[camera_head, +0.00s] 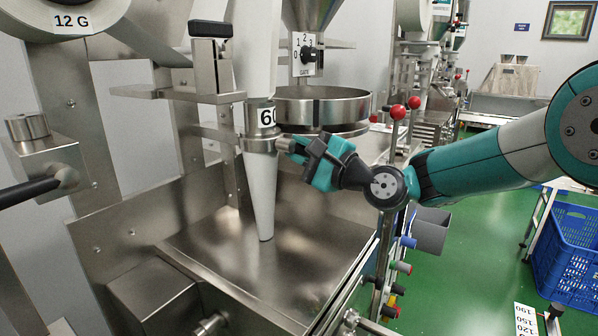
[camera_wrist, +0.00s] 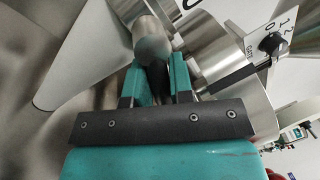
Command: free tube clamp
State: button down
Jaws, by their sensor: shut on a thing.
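The white tapered tube (camera_head: 262,190) hangs upright over the steel tray, with a "60" label near its top. The metal tube clamp (camera_head: 258,143) wraps around it just below the label. A short round metal clamp knob (camera_head: 283,144) sticks out from the clamp's right side. My gripper (camera_head: 294,148) comes in from the right and is shut on this knob. In the wrist view, my gripper (camera_wrist: 156,78) has its teal fingers close around the knob (camera_wrist: 151,42). The fingers partly hide the grip. The tube (camera_wrist: 85,55) slants at upper left there.
A round steel pan (camera_head: 322,106) stands behind my gripper, below a gate dial (camera_head: 305,55). Red ball-topped levers (camera_head: 398,112) rise near my arm. The steel tray (camera_head: 290,270) under the tube is bare. A blue crate (camera_head: 566,255) stands at far right.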

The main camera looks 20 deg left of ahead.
jog(key=n+b, duration=0.2)
jog(key=n, duration=0.1)
jog(key=r+n+g+b, duration=0.1)
jog(key=n+b, duration=0.2)
jog(key=shift+w+r+n+g+y, duration=0.1)
jog(key=shift+w+n+g+y, duration=0.05)
jog(key=shift+n+g+y, duration=0.2)
jog(key=n+b, duration=0.1)
jog(key=n, duration=0.1)
jog(key=r+n+g+b, duration=0.1)
jog(key=n, duration=0.1)
jog(key=shift+y, duration=0.25)
jog(key=shift+s+r+n+g+b, duration=0.15)
jog(key=shift+r+n+g+b, duration=0.15)
jog(key=shift+n, duration=0.4)
jog(key=shift+s+r+n+g+b, duration=0.15)
jog(key=shift+n+b, duration=0.25)
jog(key=shift+n, duration=0.25)
jog(key=c, duration=1)
grip_release()
jog(key=b+v, duration=0.3)
jog(key=v, duration=1.4)
jog(key=shift+d+r, duration=0.1)
jog(key=shift+d, duration=0.05)
